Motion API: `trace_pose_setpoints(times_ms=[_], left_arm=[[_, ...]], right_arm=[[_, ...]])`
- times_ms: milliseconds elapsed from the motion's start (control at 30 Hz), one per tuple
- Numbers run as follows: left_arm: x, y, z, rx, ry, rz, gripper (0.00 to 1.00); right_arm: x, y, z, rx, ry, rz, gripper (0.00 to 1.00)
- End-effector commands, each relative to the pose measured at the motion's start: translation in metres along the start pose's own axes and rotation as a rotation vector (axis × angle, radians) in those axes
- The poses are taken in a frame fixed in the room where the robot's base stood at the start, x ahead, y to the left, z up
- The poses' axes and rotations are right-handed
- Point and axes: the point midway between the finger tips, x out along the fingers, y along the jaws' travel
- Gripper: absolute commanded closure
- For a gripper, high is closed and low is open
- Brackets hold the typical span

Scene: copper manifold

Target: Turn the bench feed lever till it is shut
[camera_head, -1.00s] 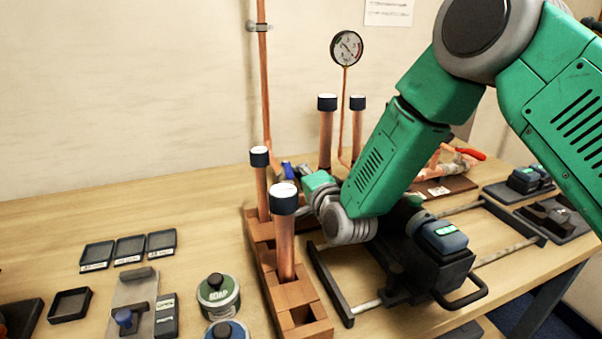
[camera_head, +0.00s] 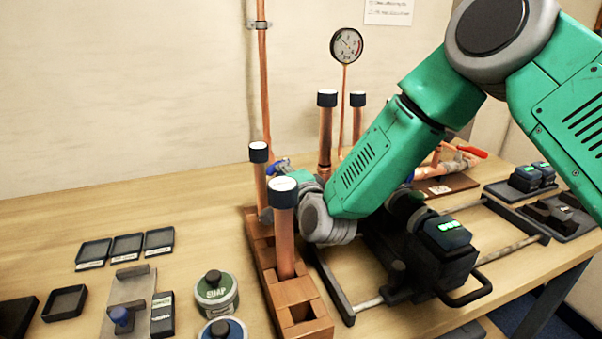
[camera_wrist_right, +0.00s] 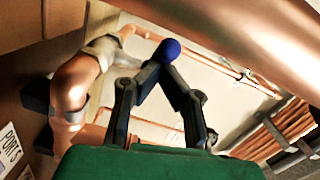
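The bench feed lever appears to be the blue handle (camera_head: 278,166) low behind the copper posts, partly hidden by a post and my arm. Its rounded blue end (camera_wrist_right: 170,48) shows in the right wrist view just past my fingertips. My right gripper (camera_wrist_right: 161,72) has its two dark fingers drawn together at the tips, against or very close to the blue end; contact is not clear. In the head view, my right wrist is low behind the front copper post, and the fingertips are hidden. The lever's valve body is mostly hidden. My left gripper is out of view.
Capped copper posts stand in a wooden rack (camera_head: 262,270) close beside my right wrist. A gauge (camera_head: 346,46) stands behind. A red-handled valve (camera_head: 470,152) is at the right. A dark box (camera_head: 447,236) sits on rails under my arm.

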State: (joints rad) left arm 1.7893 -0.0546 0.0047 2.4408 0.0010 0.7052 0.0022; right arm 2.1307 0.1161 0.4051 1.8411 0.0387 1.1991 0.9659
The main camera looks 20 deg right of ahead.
Motion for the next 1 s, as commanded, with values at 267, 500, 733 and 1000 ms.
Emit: trace_pose_setpoints(times_ms=[267, 500, 733, 1000], left_arm=[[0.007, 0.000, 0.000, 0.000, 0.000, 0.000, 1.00], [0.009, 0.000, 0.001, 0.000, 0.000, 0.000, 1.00], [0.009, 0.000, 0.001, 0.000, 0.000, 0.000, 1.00], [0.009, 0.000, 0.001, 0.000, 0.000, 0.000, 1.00]], right_arm=[[0.006, -0.001, 0.011, 0.001, -0.001, 0.001, 1.00], [0.009, -0.003, 0.015, 0.000, -0.001, 0.001, 1.00], [0.010, -0.004, 0.016, 0.000, -0.001, 0.001, 1.00], [0.010, -0.004, 0.016, 0.000, -0.001, 0.001, 1.00]])
